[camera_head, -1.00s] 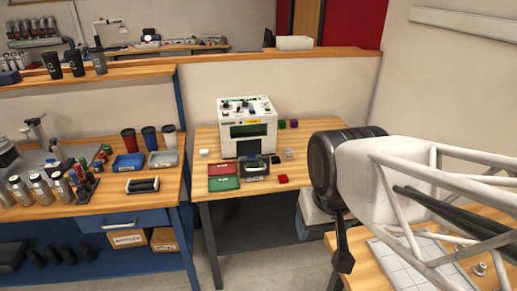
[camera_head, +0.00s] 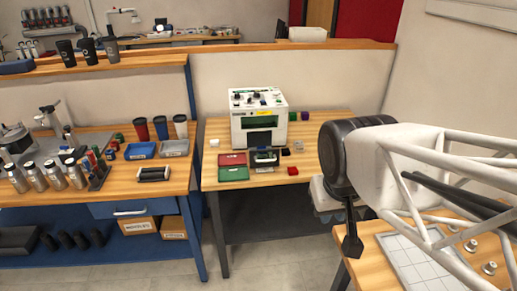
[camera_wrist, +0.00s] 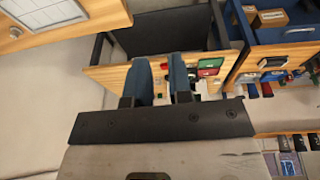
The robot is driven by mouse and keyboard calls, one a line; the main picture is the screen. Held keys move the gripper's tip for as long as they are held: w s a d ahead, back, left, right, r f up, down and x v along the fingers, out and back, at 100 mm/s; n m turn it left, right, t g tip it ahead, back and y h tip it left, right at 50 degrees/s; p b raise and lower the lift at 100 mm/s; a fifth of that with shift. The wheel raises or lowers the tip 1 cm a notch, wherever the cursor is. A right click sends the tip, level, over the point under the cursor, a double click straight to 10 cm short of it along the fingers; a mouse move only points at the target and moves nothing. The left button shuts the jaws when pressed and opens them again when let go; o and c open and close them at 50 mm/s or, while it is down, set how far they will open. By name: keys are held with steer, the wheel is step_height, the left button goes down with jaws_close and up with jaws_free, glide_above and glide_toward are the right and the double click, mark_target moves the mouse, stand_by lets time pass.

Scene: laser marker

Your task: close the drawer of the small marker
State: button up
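The small marker is a white box-shaped machine (camera_head: 270,105) with knobs on top and a dark green window. It stands on the wooden table in the middle of the head view. A dark tray-like piece (camera_head: 264,163) sits at its front foot and looks like the drawer pulled out; it is too small to be sure. My gripper (camera_wrist: 160,82) shows two blue fingers apart with nothing between them. In the head view my arm is at the right, well apart from the marker. The marker cannot be made out in the wrist view.
Beside the drawer lie a red tray (camera_head: 232,159), a green tray (camera_head: 233,174) and a red block (camera_head: 292,171). A blue bench (camera_head: 100,208) with bottles and cups stands at the left. A wooden table with a gridded plate (camera_head: 415,258) is at the lower right. Grey floor lies between.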

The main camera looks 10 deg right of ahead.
steer(key=w+d+t+h, duration=0.1)
steer(key=w, duration=0.3)
steer(key=w+d+n+t, duration=0.1)
steer(key=w+d, duration=0.1)
steer(key=w, duration=0.3)
steer(key=w+d+n+t+h, duration=0.1)
steer(key=w+d, duration=0.1)
steer(key=w, duration=0.3)
steer(key=shift+w+d+h, duration=0.2)
steer(key=shift+d+h, duration=0.05)
steer(key=shift+h, duration=0.05)
jaws_close()
steer(key=w+f+n+t, duration=0.25)
steer(key=w+n, duration=0.25)
steer(key=w, duration=0.8)
steer(key=w+a+f+n+g+y, duration=0.1)
steer(key=w+f+n+y, duration=0.3)
steer(key=f, duration=0.4)
steer(key=w+a+f+n+g+y, duration=0.1)
steer(key=w+a+f+n+y, duration=0.3)
steer(key=w+f, duration=0.3)
steer(key=shift+w+f+n, duration=0.35)
steer(key=shift+f+n, duration=0.1)
steer(key=shift+n, duration=0.45)
